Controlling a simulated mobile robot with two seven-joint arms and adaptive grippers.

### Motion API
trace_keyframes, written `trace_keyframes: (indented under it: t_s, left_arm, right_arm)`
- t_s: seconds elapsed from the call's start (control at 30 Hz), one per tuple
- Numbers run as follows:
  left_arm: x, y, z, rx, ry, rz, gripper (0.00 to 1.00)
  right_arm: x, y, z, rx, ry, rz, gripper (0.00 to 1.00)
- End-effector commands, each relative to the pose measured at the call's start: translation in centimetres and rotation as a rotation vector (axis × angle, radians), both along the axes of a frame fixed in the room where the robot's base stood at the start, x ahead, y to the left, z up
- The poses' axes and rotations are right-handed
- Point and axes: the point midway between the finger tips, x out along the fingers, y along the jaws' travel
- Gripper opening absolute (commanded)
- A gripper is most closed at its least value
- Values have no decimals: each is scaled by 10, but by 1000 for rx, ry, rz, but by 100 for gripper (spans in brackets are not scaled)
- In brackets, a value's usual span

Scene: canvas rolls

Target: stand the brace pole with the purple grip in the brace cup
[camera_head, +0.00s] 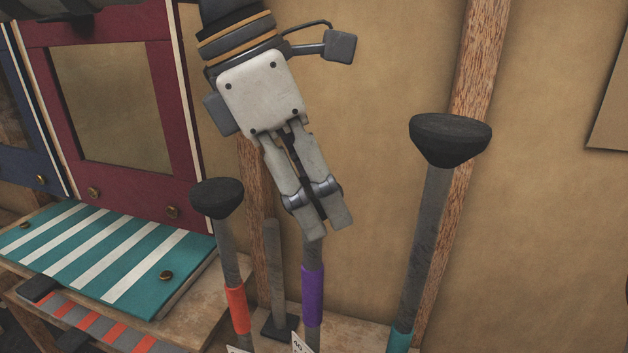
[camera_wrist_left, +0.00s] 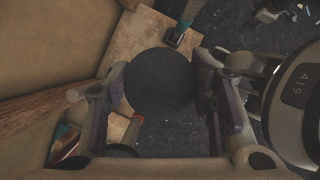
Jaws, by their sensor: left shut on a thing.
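The brace pole with the purple grip (camera_head: 313,295) stands roughly upright in the head view, its grey shaft rising to my left gripper (camera_head: 326,230). Its lower end is out of frame and its upper end is hidden by the fingers. In the left wrist view, a dark round end (camera_wrist_left: 163,82) sits between the fingers of my left gripper (camera_wrist_left: 165,95), which is shut on the pole. I cannot make out the brace cup in either view.
A pole with an orange grip (camera_head: 237,310) stands at left, and a dark-topped pole with a teal grip (camera_head: 400,341) at right. A grey upright on a black base (camera_head: 279,329) stands close beside the purple grip. A teal striped panel (camera_head: 110,255) lies at left.

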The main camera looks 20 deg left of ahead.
Motion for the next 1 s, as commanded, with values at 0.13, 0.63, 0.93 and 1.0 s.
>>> trace_keyframes:
  t_s: [0.13, 0.63, 0.93, 1.0]
  left_arm:
    - [0, 0, -4, 1, 0, 0, 1]
    - [0, 0, -16, 1, 0, -1, 1]
    - [0, 0, -24, -1, 0, 0, 1]
    - [0, 0, -25, 0, 0, 0, 1]
  right_arm:
    - [0, 0, 0, 0, 0, 0, 40]
    - [0, 0, 0, 0, 0, 0, 40]
    - [0, 0, 0, 0, 0, 0, 40]
    - [0, 0, 0, 0, 0, 0, 40]
